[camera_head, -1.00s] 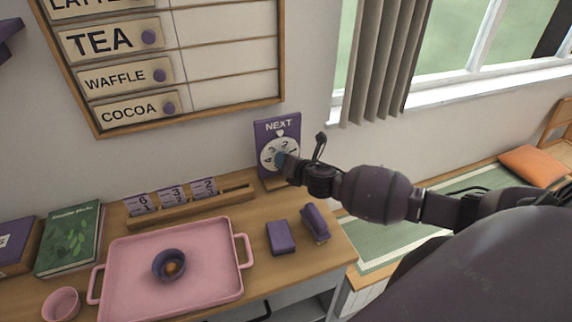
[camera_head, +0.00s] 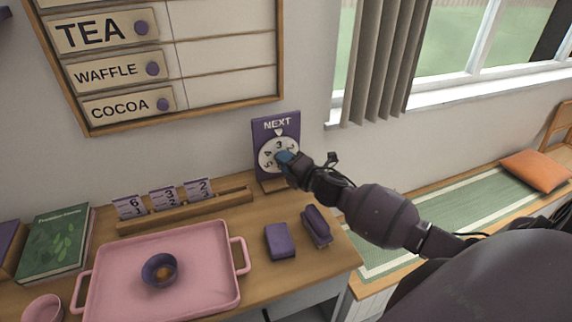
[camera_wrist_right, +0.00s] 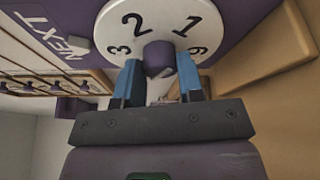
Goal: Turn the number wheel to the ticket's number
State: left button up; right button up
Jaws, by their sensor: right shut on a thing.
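The number wheel (camera_head: 267,162) is a white disc with black numbers on a purple stand marked NEXT (camera_head: 275,125). A white pointer sits above the disc, and the 3 is at or near it. My right gripper (camera_head: 285,158) is at the disc's centre and hides part of its face. In the right wrist view my blue fingertips (camera_wrist_right: 160,80) are on either side of the wheel's purple knob (camera_wrist_right: 158,58), shut on it. My left gripper is out of view.
A pink tray (camera_head: 205,300) holds a purple bowl (camera_head: 160,270). Two purple objects (camera_head: 280,241) lie right of it. A green book (camera_head: 55,240) is at left. A menu board (camera_head: 215,70) hangs above. The counter's right end borders a bench (camera_head: 410,240).

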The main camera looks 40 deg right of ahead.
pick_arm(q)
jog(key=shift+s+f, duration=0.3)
pick_arm(e)
jog(key=o, duration=0.9)
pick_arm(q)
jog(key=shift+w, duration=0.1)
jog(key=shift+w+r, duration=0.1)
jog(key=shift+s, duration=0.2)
pick_arm(e)
jog(key=s, duration=0.3)
jog(key=s+d, duration=0.1)
jog(key=s, duration=0.6)
jog(key=shift+s+d+r, duration=0.15)
jog(key=shift+s+r, duration=0.2)
jog(key=shift+r, duration=0.05)
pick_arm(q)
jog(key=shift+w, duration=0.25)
